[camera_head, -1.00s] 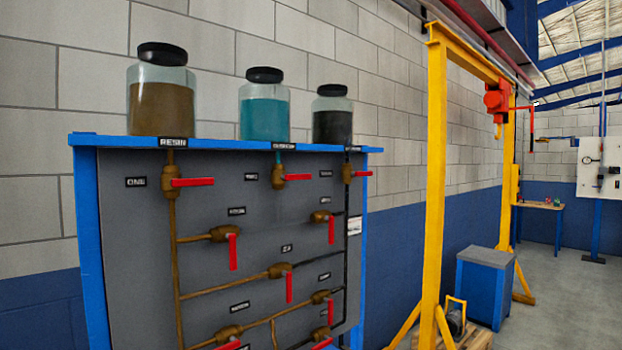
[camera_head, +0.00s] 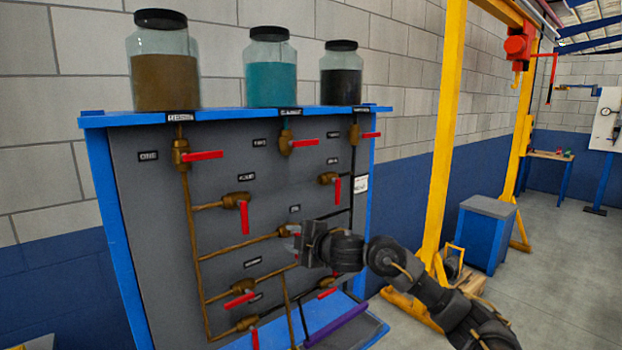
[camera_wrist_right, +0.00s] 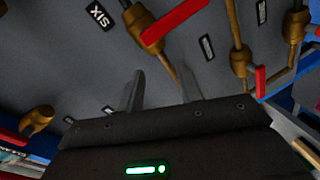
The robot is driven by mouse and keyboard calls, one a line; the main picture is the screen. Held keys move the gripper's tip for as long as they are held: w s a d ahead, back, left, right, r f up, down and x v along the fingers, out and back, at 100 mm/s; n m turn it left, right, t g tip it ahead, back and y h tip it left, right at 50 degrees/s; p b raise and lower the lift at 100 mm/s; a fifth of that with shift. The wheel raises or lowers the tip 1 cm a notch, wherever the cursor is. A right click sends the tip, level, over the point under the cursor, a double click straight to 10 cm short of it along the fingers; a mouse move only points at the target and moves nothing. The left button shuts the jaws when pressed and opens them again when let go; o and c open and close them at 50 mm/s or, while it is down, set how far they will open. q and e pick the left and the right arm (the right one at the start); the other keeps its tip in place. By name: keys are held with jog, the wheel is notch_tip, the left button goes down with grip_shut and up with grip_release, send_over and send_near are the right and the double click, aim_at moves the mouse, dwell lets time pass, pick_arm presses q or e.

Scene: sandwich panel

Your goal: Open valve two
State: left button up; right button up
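A grey panel in a blue frame (camera_head: 104,180) carries brass valves with red handles. The valve under the teal jar (camera_head: 285,142) has its handle (camera_head: 303,143) lying sideways; the small label beside it is too blurred to read, so I cannot confirm which is valve two. My right gripper (camera_head: 293,236) is in front of the panel's middle, below that valve, and partly hides a valve there. In the right wrist view my right gripper (camera_wrist_right: 162,92) has its fingers apart with nothing between them. A red handle (camera_wrist_right: 175,20) near a label "SIX" (camera_wrist_right: 99,14) lies beyond the fingers. My left gripper is not in view.
Jars of brown (camera_head: 166,82), teal (camera_head: 270,86) and black (camera_head: 341,86) liquid stand on the panel's top ledge. Other valves sit close together lower down. A purple bar (camera_head: 338,325) lies on the low shelf. A yellow gantry (camera_head: 447,120) stands to the right.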

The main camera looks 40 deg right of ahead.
jog(key=s+d+r+n+t, duration=0.1)
jog(key=s+d+r, duration=0.1)
jog(key=r, duration=0.6)
jog(key=s+d+r+n+t, duration=0.1)
jog(key=s+d+r+n, duration=0.1)
jog(key=r, duration=0.6)
jog(key=h, duration=0.1)
send_near(313, 142)
jog(key=w+p, duration=0.4)
jog(key=w, duration=0.5)
jog(key=shift+w+f, duration=0.1)
jog(key=shift+w, duration=0.1)
jog(key=shift+w+f, duration=0.1)
jog(key=shift+w, duration=0.5)
grip_shut()
